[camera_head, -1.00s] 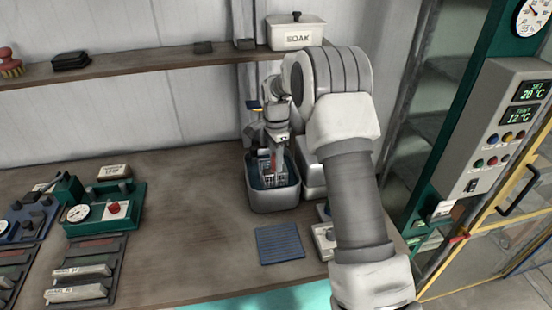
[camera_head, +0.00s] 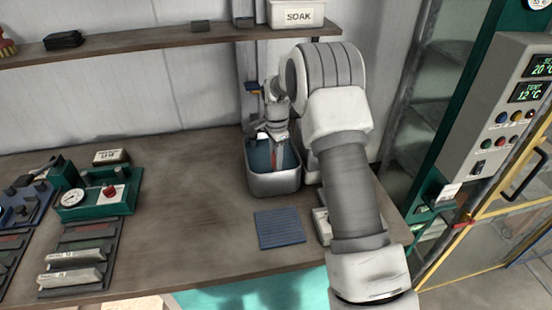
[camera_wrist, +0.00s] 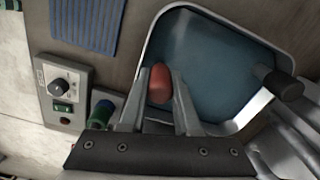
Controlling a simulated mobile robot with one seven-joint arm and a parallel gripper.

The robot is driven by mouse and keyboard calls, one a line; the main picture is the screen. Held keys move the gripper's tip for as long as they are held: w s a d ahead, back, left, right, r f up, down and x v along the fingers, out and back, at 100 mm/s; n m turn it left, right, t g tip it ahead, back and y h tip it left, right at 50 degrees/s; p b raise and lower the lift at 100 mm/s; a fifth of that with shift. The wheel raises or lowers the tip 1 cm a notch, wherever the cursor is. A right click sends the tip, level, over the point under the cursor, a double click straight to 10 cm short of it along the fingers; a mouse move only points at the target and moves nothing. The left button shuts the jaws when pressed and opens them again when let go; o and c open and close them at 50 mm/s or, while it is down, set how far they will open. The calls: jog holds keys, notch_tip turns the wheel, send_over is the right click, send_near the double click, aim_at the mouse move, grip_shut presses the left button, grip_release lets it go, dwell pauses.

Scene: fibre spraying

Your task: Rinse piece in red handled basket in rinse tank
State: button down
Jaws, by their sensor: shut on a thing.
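My gripper (camera_head: 277,138) points down into the grey rinse tank (camera_head: 275,186), which holds blue liquid. The wrist view shows my gripper (camera_wrist: 160,74) with its two fingers shut on the red handle (camera_wrist: 160,84). The red handle (camera_head: 280,157) shows as a thin upright strip inside the tank in the head view. The basket's wire body does not show in either current view, and neither does the piece in it. In the wrist view the tank's pale rim (camera_wrist: 146,45) surrounds the blue liquid.
A blue ribbed mat (camera_head: 280,228) lies in front of the tank. A small control box with a knob (camera_wrist: 62,92) is beside it. A green gauge device (camera_head: 100,198) stands left; the middle bench is clear.

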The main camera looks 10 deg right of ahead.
jog(key=shift+r, duration=0.15)
jog(key=shift+r+p, duration=3.55)
jog(key=shift+r, duration=2.35)
jog(key=shift+f, duration=0.1)
